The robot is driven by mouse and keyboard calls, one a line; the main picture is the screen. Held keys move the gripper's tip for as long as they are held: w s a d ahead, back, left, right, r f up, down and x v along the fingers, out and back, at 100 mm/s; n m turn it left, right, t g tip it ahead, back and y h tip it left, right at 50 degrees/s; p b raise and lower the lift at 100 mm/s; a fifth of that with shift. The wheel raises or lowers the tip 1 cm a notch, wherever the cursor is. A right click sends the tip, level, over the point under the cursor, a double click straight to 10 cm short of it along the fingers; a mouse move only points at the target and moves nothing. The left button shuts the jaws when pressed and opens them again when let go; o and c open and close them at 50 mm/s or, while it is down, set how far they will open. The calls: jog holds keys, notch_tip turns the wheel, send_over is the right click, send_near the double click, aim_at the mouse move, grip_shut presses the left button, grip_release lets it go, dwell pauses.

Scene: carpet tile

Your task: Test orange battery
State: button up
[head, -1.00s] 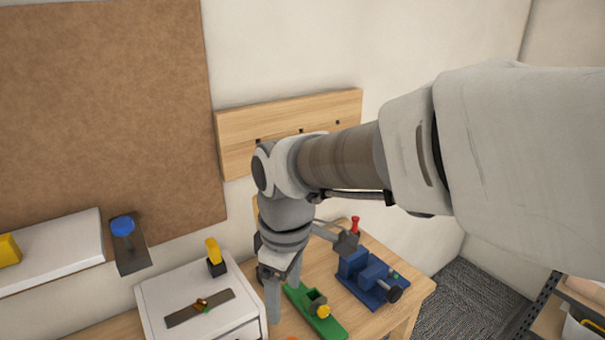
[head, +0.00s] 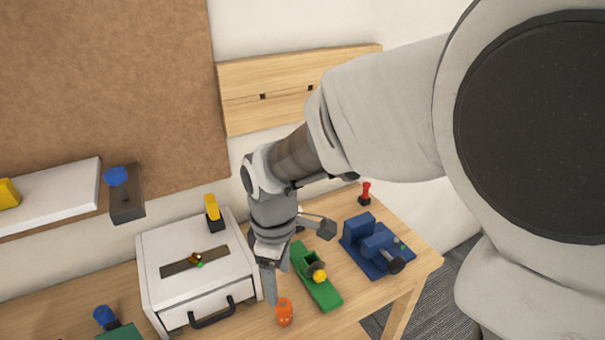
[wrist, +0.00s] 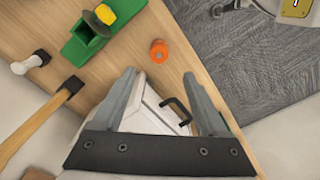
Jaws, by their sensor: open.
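A small orange cylinder, apparently the orange battery (head: 285,312), stands on the wooden table in front of the green tool. It also shows in the wrist view (wrist: 158,50), just beyond my fingertips and between their lines. My gripper (head: 268,285) is open and empty, pointing down beside the orange piece, apart from it. In the wrist view its two fingers (wrist: 160,80) are spread. A white box (head: 160,245) with a black front handle (head: 212,313) and a dark strip on top stands to the left. I cannot tell whether it is a tester.
A green tool (head: 320,287) with a yellow knob and a blue vise (head: 368,240) stand close on the right. A red-handled piece (head: 366,192) is behind them. A hammer (wrist: 40,120) lies in the wrist view. The table edge is near the orange piece.

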aim_at(283, 305)
notch_tip(283, 305, down, 5)
jog(key=shift+r+b, duration=0.1)
jog(key=shift+b, duration=0.2)
jog(key=f, duration=0.3)
jog(key=f+b, duration=0.1)
jog(key=f, duration=0.1)
jog(key=shift+d+f, duration=0.15)
jog(key=shift+d, duration=0.1)
grip_shut()
